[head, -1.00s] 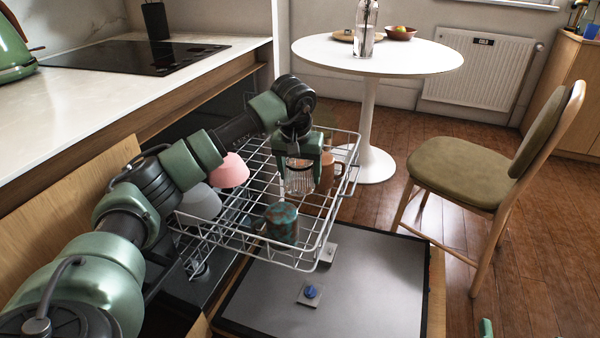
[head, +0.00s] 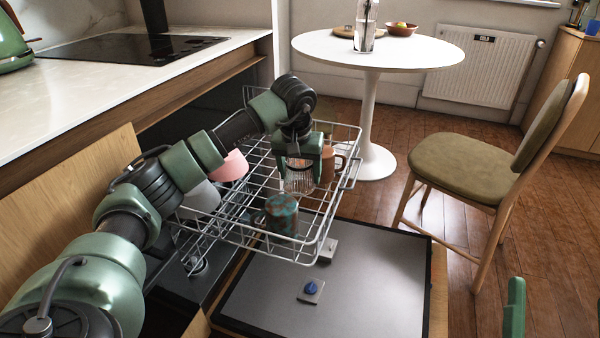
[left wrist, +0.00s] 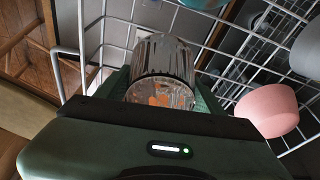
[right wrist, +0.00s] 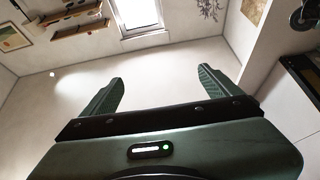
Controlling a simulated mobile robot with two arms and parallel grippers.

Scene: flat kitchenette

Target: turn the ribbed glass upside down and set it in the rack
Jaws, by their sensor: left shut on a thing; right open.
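The clear ribbed glass (head: 299,180) is held in my left gripper (head: 299,162), in or just over the right part of the dishwasher's wire rack (head: 262,248). In the left wrist view the glass (left wrist: 163,70) sits between the two fingers, with rack wires beyond it. I cannot tell for sure which end is its mouth, or whether it touches the rack.
The rack also holds a mottled teal-brown mug (head: 282,215), an orange-brown mug (head: 328,165), a pink bowl (head: 232,165) and a grey bowl (head: 200,198). The open dishwasher door (head: 370,285) lies below. A round table (head: 375,52) and a chair (head: 460,165) stand beyond.

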